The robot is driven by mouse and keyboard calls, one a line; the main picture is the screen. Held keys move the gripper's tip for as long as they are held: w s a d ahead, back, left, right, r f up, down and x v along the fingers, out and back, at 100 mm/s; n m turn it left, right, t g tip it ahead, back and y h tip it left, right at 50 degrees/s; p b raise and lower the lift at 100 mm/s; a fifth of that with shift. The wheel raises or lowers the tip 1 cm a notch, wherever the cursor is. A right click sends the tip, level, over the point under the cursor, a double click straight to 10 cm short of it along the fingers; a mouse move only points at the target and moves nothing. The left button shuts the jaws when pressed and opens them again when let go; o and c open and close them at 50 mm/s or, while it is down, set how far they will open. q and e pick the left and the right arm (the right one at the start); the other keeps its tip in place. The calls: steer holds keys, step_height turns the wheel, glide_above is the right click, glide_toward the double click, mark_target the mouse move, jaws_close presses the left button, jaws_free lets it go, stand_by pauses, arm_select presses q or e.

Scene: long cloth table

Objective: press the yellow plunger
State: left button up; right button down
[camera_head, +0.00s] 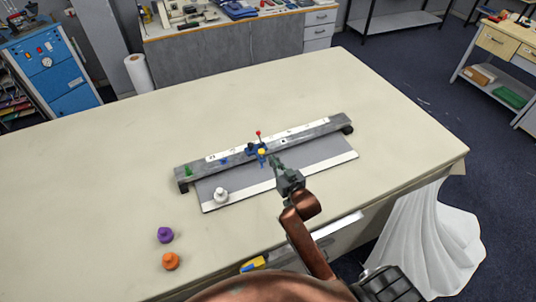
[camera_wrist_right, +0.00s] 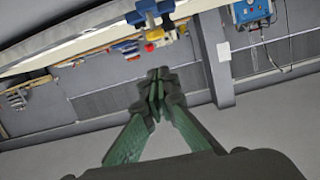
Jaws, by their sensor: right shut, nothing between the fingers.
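The yellow plunger (camera_head: 261,152) is a small yellow piece at the front of a blue carriage (camera_head: 254,149), midway along a long grey rail (camera_head: 310,133). A thin lever with a red ball tip (camera_head: 258,133) stands behind it. My right gripper (camera_head: 272,158) is shut and empty, its fingertips close to the right of the plunger in the head view. I cannot tell whether they touch it. In the right wrist view the closed green-grey fingers (camera_wrist_right: 157,85) point toward blue parts at the top. My left gripper is not in view.
A grey board with a white front strip (camera_head: 300,177) lies before the rail, with a white knob (camera_head: 221,195) on it. A purple knob (camera_head: 165,235) and an orange knob (camera_head: 171,261) stand front left. The left tabletop (camera_head: 90,170) is clear.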

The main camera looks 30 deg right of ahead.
steer(key=shift+s+r, duration=0.3)
steer(key=shift+s, duration=0.65)
steer(key=shift+a, duration=0.15)
